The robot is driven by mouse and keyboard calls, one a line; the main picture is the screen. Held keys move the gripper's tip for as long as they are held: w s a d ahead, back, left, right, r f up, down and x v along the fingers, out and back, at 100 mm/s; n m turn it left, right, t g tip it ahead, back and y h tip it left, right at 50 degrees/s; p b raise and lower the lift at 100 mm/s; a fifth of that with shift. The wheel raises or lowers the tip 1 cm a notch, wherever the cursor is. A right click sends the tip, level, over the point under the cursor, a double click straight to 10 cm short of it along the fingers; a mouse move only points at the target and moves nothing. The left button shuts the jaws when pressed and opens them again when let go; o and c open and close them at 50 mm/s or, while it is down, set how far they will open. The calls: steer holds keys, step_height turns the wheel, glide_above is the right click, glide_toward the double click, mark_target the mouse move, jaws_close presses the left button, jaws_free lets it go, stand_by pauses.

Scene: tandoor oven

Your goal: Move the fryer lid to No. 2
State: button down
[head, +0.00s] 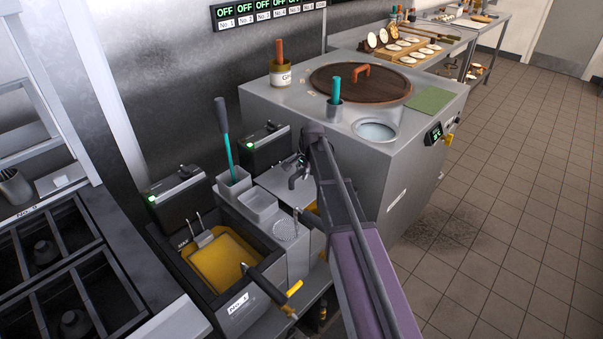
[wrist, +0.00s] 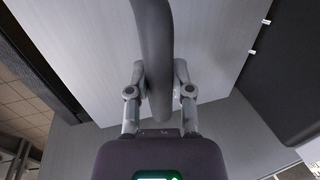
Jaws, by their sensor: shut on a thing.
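The fryer lid is a flat light-grey metal panel (head: 272,181) with a dark curved handle (wrist: 155,45). In the wrist view the panel (wrist: 85,50) fills much of the picture behind the handle. My gripper (wrist: 160,92) is shut on the handle, one finger on each side. In the head view my gripper (head: 299,172) is at the lid, over the rear fryer (head: 265,150). A strip of yellow shows beside the lid; my arm hides the rest and any front label. I cannot tell whether the lid rests on the fryer. The front fryer (head: 205,300), marked No. 1, is uncovered with yellow oil.
Grey containers (head: 258,204), one with a teal-handled tool (head: 226,140), stand between the fryers. The tandoor (head: 400,190) with a round brown lid (head: 345,84) stands behind. A burner range (head: 60,270) is at left; open floor is at right.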

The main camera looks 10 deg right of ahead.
steer(key=shift+f+b, duration=0.3)
steer(key=shift+f, duration=0.15)
steer(key=shift+f+b, duration=0.7)
steer(key=shift+b, duration=0.05)
stand_by(0.5)
steer(key=shift+c, duration=2.2)
jaws_free()
steer(key=shift+r, duration=0.15)
